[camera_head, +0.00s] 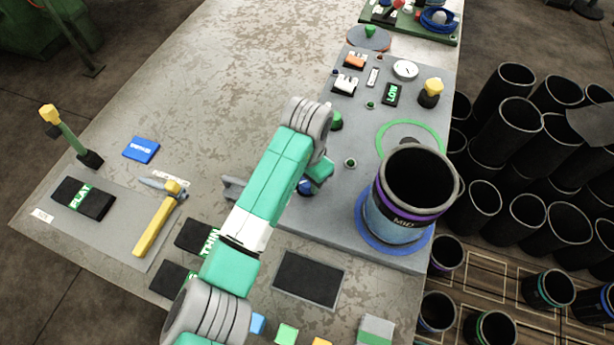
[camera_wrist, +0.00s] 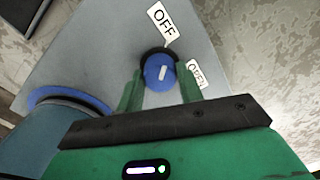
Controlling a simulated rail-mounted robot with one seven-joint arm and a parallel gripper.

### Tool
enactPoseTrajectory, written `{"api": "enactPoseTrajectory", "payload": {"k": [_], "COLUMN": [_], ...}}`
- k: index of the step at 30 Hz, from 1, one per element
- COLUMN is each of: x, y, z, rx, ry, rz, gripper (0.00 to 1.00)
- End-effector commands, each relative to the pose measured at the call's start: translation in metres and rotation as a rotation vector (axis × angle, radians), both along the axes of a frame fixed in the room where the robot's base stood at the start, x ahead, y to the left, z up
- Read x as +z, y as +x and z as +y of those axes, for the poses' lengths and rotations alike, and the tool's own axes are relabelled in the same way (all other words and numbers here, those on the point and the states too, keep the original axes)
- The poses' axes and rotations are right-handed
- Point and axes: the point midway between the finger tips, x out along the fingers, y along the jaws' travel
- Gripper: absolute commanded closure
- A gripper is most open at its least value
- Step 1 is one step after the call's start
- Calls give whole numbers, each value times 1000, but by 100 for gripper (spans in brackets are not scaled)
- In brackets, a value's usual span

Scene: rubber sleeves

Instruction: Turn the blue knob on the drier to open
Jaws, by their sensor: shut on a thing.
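The blue knob (camera_wrist: 159,72) sits on the grey drier (camera_wrist: 112,55) in the wrist view. Its white mark points roughly toward the OFF label (camera_wrist: 163,20), which stands above it. The OPEN label (camera_wrist: 195,74) is to its right, partly behind a finger. My gripper (camera_wrist: 160,88) is shut on the knob, one green finger on each side. In the head view, a bit of the blue knob (camera_head: 305,188) shows at the drier's (camera_head: 330,212) left edge, and my arm hides much of it.
A dark cylinder marked MID (camera_head: 395,212) stands on a blue ring at the drier's front right. Several black sleeves (camera_head: 505,115) stand at the right. The table's (camera_head: 200,90) upper left is mostly clear.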

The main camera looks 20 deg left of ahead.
Motion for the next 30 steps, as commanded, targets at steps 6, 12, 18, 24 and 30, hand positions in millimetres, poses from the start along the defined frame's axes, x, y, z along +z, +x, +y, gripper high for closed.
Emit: {"api": "enactPoseTrajectory", "payload": {"k": [6,12,18,24,30], "x": [3,6,6,4,4], "y": [0,0,0,0,0], "z": [-1,-1,-1,-1,-1], "rx": [-45,-168,-353,-543,-732], "ry": [-1,-2,-2,-3,-2], "rz": [0,2,2,2,1], "gripper": [86,86,86,86,86]}}
